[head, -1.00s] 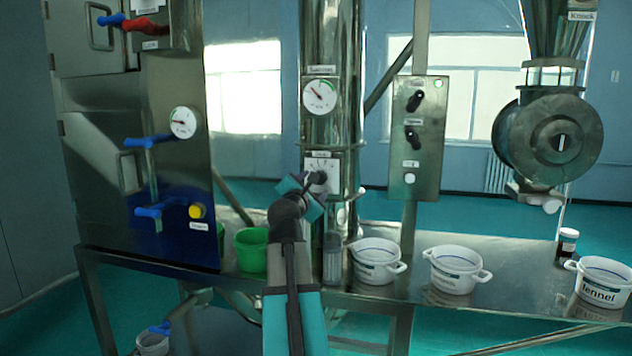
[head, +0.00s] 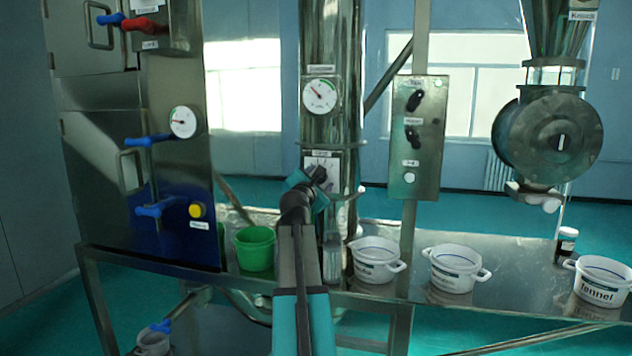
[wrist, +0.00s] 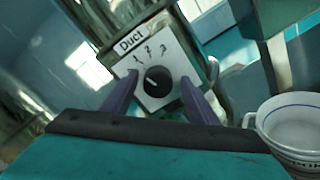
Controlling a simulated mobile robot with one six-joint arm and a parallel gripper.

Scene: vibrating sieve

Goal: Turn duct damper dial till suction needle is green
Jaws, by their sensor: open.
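The duct damper dial (wrist: 158,80) is a round black knob on a white plate (wrist: 150,60) marked "Duct" with 1, 2 and 3. In the wrist view my gripper (wrist: 159,80) is open, with one dark finger on each side of the knob. I cannot tell whether the fingers touch it. In the head view the dial is largely hidden behind my gripper (head: 318,175) on the steel duct. The suction gauge (head: 320,96) sits above it. Its needle points up and left, away from the green arc at the upper right.
A control box (head: 420,135) with black knobs stands right of the duct. A green bucket (head: 254,250) and white tubs (head: 375,262) stand on the steel bench (head: 410,290). A cabinet (head: 140,200) with blue handles and another gauge (head: 183,122) is at left.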

